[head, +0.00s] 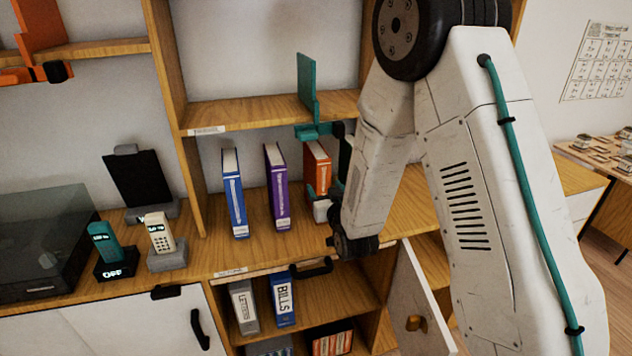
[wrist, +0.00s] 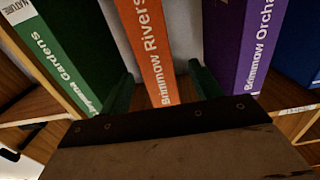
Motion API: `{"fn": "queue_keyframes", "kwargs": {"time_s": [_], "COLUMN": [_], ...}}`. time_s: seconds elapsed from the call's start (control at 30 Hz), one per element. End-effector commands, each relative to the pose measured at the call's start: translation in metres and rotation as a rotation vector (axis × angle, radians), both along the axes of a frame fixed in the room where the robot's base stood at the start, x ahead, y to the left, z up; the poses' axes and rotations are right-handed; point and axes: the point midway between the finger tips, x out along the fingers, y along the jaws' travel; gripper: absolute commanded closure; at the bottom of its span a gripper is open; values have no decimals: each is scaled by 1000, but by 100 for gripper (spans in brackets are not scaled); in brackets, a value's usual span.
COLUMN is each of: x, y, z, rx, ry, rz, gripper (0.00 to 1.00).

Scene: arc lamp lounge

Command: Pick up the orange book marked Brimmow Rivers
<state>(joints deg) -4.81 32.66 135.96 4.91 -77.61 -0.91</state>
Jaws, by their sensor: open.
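The orange book (head: 317,158) stands upright in the middle bay of the shelf, partly hidden by my gripper and arm. In the wrist view its orange spine (wrist: 151,45) reads "Brimmow Rivers". My gripper (wrist: 163,86) is open, with one green finger on each side of the lower spine. I cannot tell whether the fingers touch the book. In the head view my gripper (head: 324,190) is at the book's lower front.
A purple book (head: 276,187), "Brimmow Orcha…", and a blue book (head: 235,193) stand left of it. A dark green book (wrist: 66,50) stands on its other side. A shelf board and teal bookend (head: 307,85) are above. An open cabinet door (head: 418,300) hangs below.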

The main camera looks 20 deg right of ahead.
Motion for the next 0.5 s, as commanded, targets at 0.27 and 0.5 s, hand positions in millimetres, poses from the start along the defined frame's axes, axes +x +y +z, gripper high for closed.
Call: {"fn": "queue_keyframes", "kwargs": {"time_s": [0.27, 0.5], "x": [24, 57], "y": [0, -3], "z": [-1, 1], "rx": [-1, -1], "ry": [-21, -21], "rz": [-1, -1], "gripper": [36, 36]}}
